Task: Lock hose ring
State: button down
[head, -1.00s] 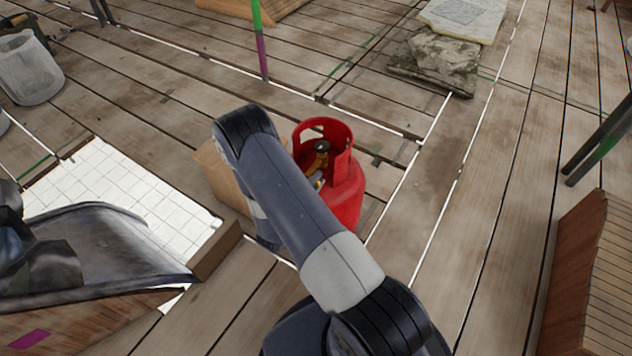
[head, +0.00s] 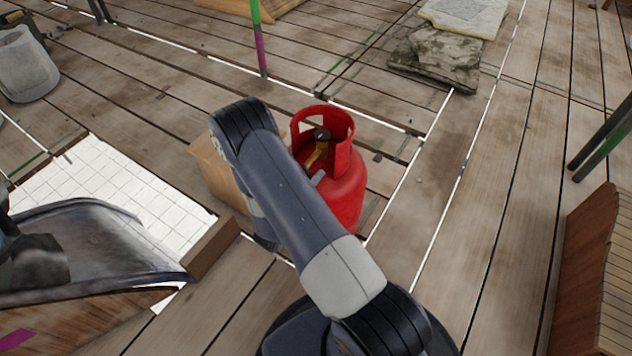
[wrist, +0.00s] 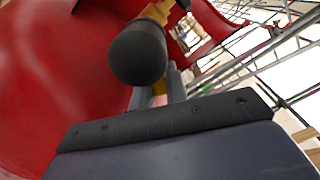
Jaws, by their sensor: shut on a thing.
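A red gas cylinder (head: 345,195) stands upright on the plank floor, with a raised collar around its brass valve (head: 317,156). A dark round knob (head: 322,135) tops the valve; in the wrist view the black knob (wrist: 138,53) is large and close. My gripper (wrist: 173,84) reaches in beside the valve, its grey fingers just beyond the knob. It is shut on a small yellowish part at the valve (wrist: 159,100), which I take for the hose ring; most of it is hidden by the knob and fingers. In the head view my arm covers the cylinder's left side.
A wooden box (head: 218,175) stands close left of the cylinder, partly behind my arm. A white tiled patch (head: 110,180) and a metal tray-like thing (head: 100,245) lie left. Stone slabs (head: 440,60) lie at the back. Planks right of the cylinder are clear up to a wooden block (head: 590,270).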

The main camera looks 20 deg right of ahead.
jog(key=shift+w+a+f+m+b, duration=0.1)
jog(key=shift+f+m+b, duration=0.2)
jog(key=shift+m, duration=0.25)
jog(key=shift+w+a+f+m+b, duration=0.15)
jog(key=shift+m+b, duration=0.15)
jog(key=shift+m, duration=0.25)
jog(key=shift+d, duration=0.1)
jog(key=c, duration=1.4)
grip_release()
